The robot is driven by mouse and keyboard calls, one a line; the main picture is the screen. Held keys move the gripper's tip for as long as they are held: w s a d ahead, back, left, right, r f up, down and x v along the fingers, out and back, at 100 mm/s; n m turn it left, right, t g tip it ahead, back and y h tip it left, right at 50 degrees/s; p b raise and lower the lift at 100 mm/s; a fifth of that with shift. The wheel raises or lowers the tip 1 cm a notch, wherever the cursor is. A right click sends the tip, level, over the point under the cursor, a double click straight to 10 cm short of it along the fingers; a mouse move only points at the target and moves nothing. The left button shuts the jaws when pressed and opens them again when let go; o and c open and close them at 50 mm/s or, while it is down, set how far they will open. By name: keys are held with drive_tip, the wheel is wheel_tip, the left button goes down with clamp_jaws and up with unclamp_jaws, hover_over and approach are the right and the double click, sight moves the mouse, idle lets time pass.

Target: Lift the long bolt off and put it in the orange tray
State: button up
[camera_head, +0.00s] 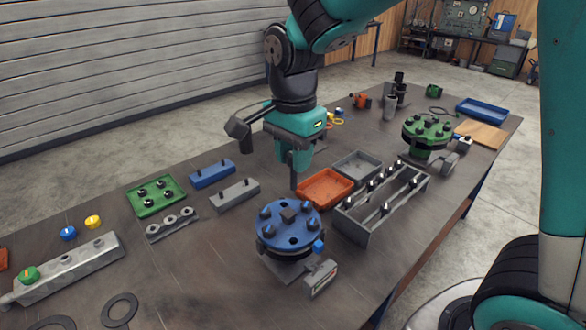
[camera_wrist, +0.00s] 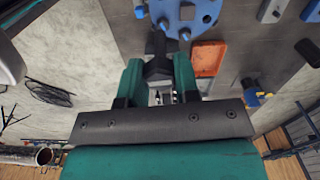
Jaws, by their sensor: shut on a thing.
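My gripper (camera_head: 294,166) is shut on the long bolt (camera_head: 294,179), a dark piece pointing down from between the teal fingers. It appears just left of the orange tray (camera_head: 327,203) and behind the blue flange (camera_head: 291,240). In the wrist view the bolt (camera_wrist: 157,66) is between the fingertips (camera_wrist: 157,80), with the blue flange (camera_wrist: 193,24) above and the orange tray (camera_wrist: 208,58) to the right. The tray's visible floor looks empty. Several bolts stand on the blue flange. The bolt's height above the table is hard to tell.
A grey tray (camera_head: 358,153) is behind the orange one. A grey divided rack (camera_head: 352,222) with several bolts stands right of it. A green flange (camera_head: 427,131) is farther back. Grey (camera_head: 234,196) and blue (camera_head: 212,174) blocks lie left of my gripper.

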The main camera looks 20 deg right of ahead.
drive_tip(key=shift+r, duration=0.1)
drive_tip(key=shift+r+p, duration=2.25)
drive_tip(key=shift+r, duration=0.15)
